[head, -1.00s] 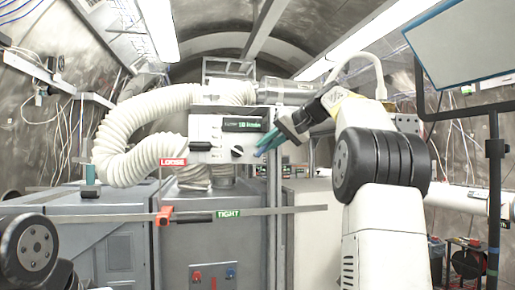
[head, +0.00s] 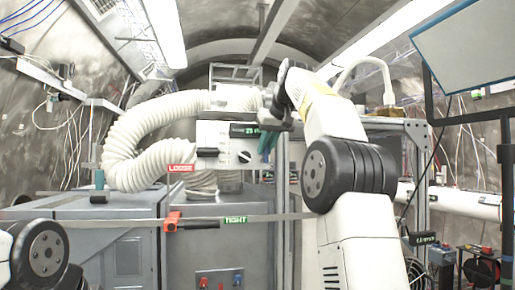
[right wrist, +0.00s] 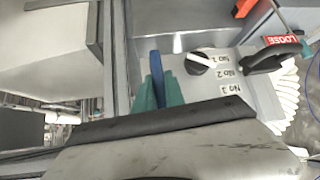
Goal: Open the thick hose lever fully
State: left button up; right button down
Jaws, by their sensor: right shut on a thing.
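The thick white ribbed hose (head: 128,130) curves at left of a grey control panel (head: 222,133). A black handle (head: 207,152) sticks out level from the panel, left of a round black knob (head: 243,157). Both also show in the right wrist view, the handle (right wrist: 272,58) and the knob (right wrist: 199,62). I cannot tell for sure whether this handle is the hose lever. My right gripper (head: 267,143), with teal fingers, is at the panel's right edge, apart from handle and knob. In the right wrist view its fingers are shut on a thin blue piece (right wrist: 157,68). My left gripper is out of view.
A flat bar (head: 285,217) crosses in front of the cabinets, with a red clamp (head: 172,221), and a green TIGHT label (head: 235,220). A red LOOSE label (head: 181,168) sits above. A metal post (head: 282,185) stands below my right gripper. A screen (head: 465,45) hangs upper right.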

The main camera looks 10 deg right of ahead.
jog(key=shift+f, duration=0.15)
dwell(0.3)
jog(key=c, duration=1.4)
grip_release()
